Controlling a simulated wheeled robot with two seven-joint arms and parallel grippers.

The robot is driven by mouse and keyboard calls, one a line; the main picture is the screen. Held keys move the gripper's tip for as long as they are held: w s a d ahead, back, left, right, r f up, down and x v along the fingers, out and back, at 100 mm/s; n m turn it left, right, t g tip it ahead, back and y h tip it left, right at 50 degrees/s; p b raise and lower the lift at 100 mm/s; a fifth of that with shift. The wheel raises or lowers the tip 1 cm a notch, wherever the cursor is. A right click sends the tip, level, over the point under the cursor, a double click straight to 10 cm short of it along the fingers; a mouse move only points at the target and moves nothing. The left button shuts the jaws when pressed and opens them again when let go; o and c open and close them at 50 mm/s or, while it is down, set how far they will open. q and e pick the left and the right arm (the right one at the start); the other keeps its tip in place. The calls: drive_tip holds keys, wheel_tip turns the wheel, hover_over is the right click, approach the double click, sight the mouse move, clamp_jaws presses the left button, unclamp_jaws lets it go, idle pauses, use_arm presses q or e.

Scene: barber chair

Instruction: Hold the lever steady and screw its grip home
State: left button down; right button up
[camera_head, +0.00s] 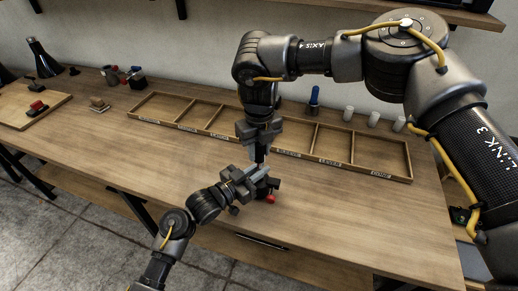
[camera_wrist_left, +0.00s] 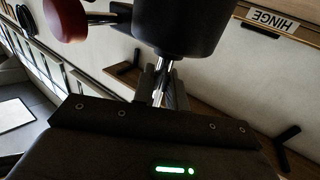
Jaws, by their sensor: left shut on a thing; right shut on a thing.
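The lever shows in the left wrist view as a chrome rod (camera_wrist_left: 163,76) beside a thick black cylinder (camera_wrist_left: 182,28). A red knob (camera_wrist_left: 66,18) sits on a chrome stem at the cylinder's side; it also shows low on the bench in the head view (camera_head: 270,198). My left gripper (camera_head: 257,177) comes in from the lower left and is shut on the lever; its fingers (camera_wrist_left: 160,92) are around the rod. My right gripper (camera_head: 260,148) points down just above it, shut on a small dark piece, apparently the grip. The jaws hide most of that piece and its joint with the lever.
A labelled wooden compartment tray (camera_head: 180,97) lies behind the grippers, its visible compartments empty. A blue-handled tool (camera_head: 314,98) and white cylinders (camera_head: 348,113) stand behind it. A wooden board (camera_head: 18,114) with a red-and-black part is at far left. The bench's front right is clear.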

drive_tip(key=m, duration=1.3)
drive_tip(key=shift+m, duration=0.4)
idle(0.4)
drive_tip(key=o, duration=1)
drive_tip(key=shift+r, duration=0.15)
wheel_tip(320, 180, up, 12)
drive_tip(key=shift+f, duration=0.1)
use_arm(q)
drive_tip(key=c, duration=1.3)
unclamp_jaws()
drive_tip(key=shift+c, duration=0.2)
